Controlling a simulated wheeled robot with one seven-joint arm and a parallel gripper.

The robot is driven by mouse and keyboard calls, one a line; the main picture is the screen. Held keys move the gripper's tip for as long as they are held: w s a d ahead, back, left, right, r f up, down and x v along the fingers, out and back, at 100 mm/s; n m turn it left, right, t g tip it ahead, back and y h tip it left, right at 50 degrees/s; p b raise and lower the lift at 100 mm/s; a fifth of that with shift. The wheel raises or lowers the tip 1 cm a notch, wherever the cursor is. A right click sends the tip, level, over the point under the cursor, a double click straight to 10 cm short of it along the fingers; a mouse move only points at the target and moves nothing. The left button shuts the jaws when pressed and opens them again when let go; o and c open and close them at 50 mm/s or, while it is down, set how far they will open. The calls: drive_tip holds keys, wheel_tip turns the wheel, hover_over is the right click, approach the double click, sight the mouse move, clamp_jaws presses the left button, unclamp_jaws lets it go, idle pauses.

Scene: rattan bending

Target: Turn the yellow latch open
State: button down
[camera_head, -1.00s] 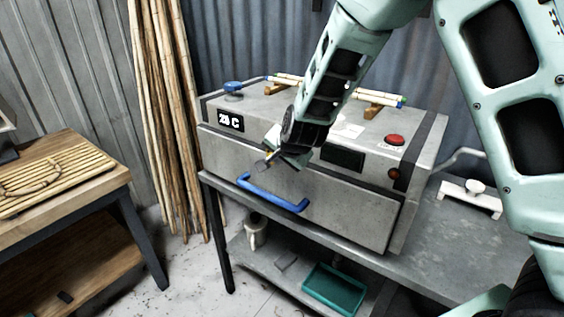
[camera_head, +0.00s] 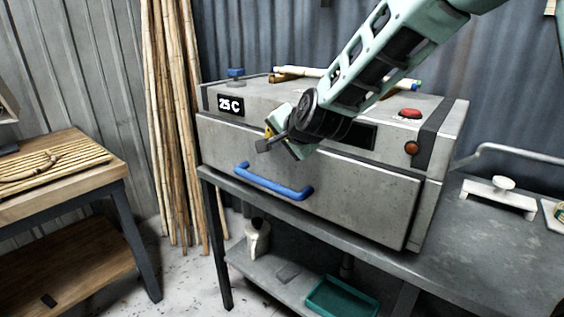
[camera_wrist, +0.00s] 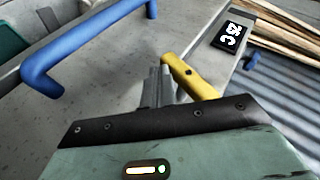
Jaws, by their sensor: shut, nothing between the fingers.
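The yellow latch (camera_wrist: 190,75) is a short bar with a dark pivot on the front of the grey steam box (camera_head: 330,185). In the wrist view it slants from upper left to lower right. My gripper (camera_wrist: 157,80) is shut and empty, its fingers just left of the latch; I cannot tell whether they touch it. In the head view my gripper (camera_head: 262,146) is at the upper front of the box, and only a bit of the yellow latch (camera_head: 268,131) shows behind it. The blue handle (camera_head: 272,184) is below my gripper and also shows in the wrist view (camera_wrist: 85,42).
A blue knob (camera_head: 236,73), a red button (camera_head: 409,113) and canes (camera_head: 300,71) are on top. A teal tray (camera_head: 342,298) sits on the shelf below. A wooden table (camera_head: 75,175) stands left, with floor between.

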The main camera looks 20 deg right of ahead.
drive_tip(key=t+b, duration=0.2)
drive_tip(key=b, duration=0.8)
drive_tip(key=f+m+t+y+b, duration=0.1)
drive_tip(key=t+b, duration=0.1)
drive_tip(key=b, duration=0.9)
drive_tip(key=w+a+f+m+t+y+b, duration=0.1)
drive_tip(key=b, duration=0.9)
drive_tip(key=shift+w+f+t+b, duration=0.1)
drive_tip(key=shift+f+t+b, duration=0.2)
drive_tip(key=shift+t, duration=0.1)
drive_tip(key=t+b, duration=0.1)
drive_tip(key=b, duration=0.3)
drive_tip(key=w+m+t+b, duration=0.1)
drive_tip(key=b, duration=0.3)
drive_tip(key=a+t+b, duration=0.1)
drive_tip(key=b, duration=0.2)
drive_tip(key=shift+w+r+m+t+y+b, duration=0.2)
drive_tip(key=shift+r+m+t+y+b, duration=0.1)
drive_tip(key=shift+m+y+b, duration=0.1)
drive_tip(key=shift+w+a, duration=0.1)
drive_tip(key=shift+w, duration=0.1)
